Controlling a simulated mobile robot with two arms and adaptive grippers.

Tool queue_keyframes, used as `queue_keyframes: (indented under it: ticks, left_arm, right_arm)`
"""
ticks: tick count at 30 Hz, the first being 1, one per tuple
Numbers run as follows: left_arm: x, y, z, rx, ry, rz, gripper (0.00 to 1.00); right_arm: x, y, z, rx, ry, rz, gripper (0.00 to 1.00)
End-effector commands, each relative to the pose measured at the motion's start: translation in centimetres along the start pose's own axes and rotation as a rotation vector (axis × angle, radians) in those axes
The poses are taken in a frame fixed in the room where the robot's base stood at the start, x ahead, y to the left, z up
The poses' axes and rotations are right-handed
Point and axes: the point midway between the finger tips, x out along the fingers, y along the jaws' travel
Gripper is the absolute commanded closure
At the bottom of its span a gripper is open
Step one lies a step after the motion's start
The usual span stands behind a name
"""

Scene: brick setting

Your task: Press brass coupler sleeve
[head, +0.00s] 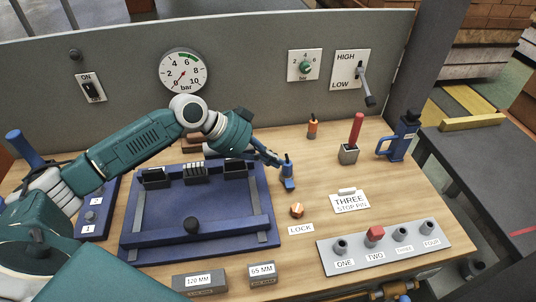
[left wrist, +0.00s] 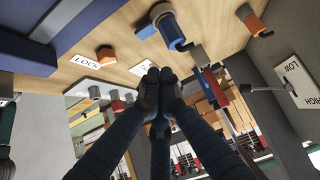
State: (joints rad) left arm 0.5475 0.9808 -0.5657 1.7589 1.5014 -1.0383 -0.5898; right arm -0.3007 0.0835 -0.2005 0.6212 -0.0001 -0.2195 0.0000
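My right gripper is not in view.
The blue frame (head: 130,240) fills the bench's left middle. Grey blocks (head: 200,282) lie at the front.

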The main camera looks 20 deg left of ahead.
Motion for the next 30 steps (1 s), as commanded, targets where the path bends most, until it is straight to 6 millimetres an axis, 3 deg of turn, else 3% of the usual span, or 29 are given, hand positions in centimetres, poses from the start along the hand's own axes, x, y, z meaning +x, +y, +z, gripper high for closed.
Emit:
queue_keyframes:
  ticks: [7,12,30]
  left_arm:
    - [5.2,0.1,-0.3,-0.001,0.001,0.003,1.0]
    - [7.0,0.1,1.7,-0.003,-0.002,0.001,1.0]
    - [8.4,0.0,3.0,0.001,0.0,0.0,1.0]
  right_arm:
    - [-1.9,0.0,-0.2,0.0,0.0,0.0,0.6]
    - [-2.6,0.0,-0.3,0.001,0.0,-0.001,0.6]
    - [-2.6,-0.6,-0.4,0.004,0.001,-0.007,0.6]
